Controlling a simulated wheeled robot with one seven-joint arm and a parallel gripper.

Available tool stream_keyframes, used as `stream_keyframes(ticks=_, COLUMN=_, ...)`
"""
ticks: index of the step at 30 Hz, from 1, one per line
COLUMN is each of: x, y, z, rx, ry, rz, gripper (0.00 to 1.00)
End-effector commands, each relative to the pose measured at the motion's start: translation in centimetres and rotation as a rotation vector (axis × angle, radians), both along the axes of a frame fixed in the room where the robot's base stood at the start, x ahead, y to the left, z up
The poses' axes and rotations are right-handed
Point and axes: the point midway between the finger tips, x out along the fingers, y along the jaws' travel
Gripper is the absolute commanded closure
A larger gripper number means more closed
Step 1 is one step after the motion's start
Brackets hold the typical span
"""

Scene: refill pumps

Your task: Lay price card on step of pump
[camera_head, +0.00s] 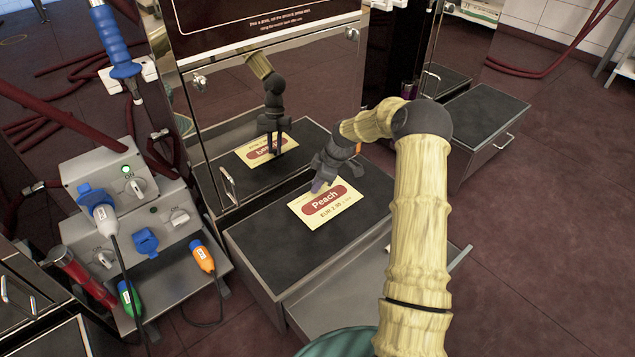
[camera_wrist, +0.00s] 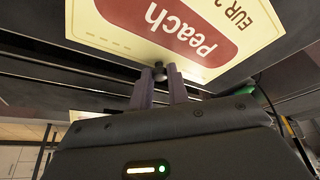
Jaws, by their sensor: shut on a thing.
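The price card (camera_head: 325,205) is pale yellow with a red label reading "Peach" and a EUR price. It lies roughly flat over the dark top of the step (camera_head: 270,250) of the pump. I cannot tell whether it touches the step. My gripper (camera_head: 320,185) is shut on the card's far edge. In the wrist view my fingertips (camera_wrist: 161,74) meet the edge of the card (camera_wrist: 190,28). The pump's shiny front (camera_head: 225,110) behind mirrors the card and my arm.
Left of the step stand grey control boxes (camera_head: 130,210) with blue and orange plugs and cables. A metal surface (camera_head: 350,290) juts out low in front of the step. Another dark step (camera_head: 487,125) stands at the right. Red floor is open at the right.

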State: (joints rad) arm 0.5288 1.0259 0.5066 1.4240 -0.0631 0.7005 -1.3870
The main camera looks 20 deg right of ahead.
Motion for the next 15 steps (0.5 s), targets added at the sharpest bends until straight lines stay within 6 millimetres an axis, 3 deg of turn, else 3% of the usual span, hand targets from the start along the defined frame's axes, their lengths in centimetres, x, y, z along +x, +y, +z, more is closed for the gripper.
stream_keyframes(ticks=6, x=0.0, y=0.0, z=-1.9, rx=0.000, ry=0.000, rz=0.000, gripper=0.98)
stream_keyframes(ticks=15, x=0.0, y=0.0, z=-2.2, rx=0.000, ry=-0.001, rz=0.000, gripper=0.98)
